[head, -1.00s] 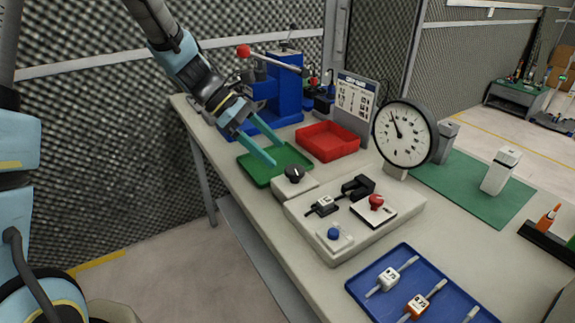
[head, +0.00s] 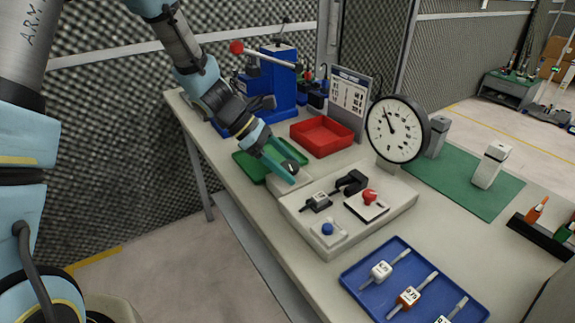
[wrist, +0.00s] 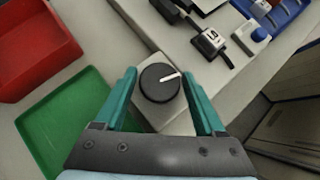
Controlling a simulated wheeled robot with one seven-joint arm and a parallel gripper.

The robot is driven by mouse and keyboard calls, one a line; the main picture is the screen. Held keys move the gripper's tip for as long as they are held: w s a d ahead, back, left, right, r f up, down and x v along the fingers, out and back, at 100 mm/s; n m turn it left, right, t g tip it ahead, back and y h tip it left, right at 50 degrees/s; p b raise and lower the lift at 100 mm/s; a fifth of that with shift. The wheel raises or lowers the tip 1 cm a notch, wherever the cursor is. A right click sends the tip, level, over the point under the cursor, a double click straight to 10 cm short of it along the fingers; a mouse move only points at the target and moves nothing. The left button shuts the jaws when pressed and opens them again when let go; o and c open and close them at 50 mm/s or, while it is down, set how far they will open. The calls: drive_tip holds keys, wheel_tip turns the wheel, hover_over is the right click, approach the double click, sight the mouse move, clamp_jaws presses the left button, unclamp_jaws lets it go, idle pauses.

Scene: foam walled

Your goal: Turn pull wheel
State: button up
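The wheel is a round black knob (wrist: 160,82) with a white pointer line, set on a pale block at the near left end of the grey test fixture (head: 342,232). In the head view the knob (head: 290,166) is partly covered by my gripper. My gripper (wrist: 166,82) has its teal fingers spread wide, one on each side of the knob, with visible gaps. In the head view my gripper (head: 292,175) reaches down over the knob. Whether the fingertips are level with the knob I cannot tell. A round white gauge (head: 394,130) with a black needle stands behind the fixture.
A green tray (head: 246,164) and a red tray (head: 322,138) lie behind the knob. The fixture carries a red knob (head: 369,196), a blue button (head: 327,229) and a black clamp. A blue tray (head: 352,279) with labelled parts lies at the front right. A blue press (head: 281,82) stands at the back.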

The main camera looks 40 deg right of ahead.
drive_tip(key=c, duration=1)
drive_tip(key=shift+r+p, duration=0.15)
drive_tip(key=shift+p, duration=0.3)
drive_tip(key=shift+c, duration=0.2)
drive_tip(key=shift+m+g+y+p, duration=0.3)
drive_tip(key=shift+m+y, duration=0.2)
drive_tip(key=shift+m, duration=0.2)
drive_tip(key=o, duration=1.4)
drive_tip(key=shift+w, duration=0.1)
drive_tip(key=b+v, duration=0.2)
drive_tip(key=v, duration=0.8)
drive_tip(key=shift+w+a+r, duration=0.15)
drive_tip(key=shift+w+a, duration=0.05)
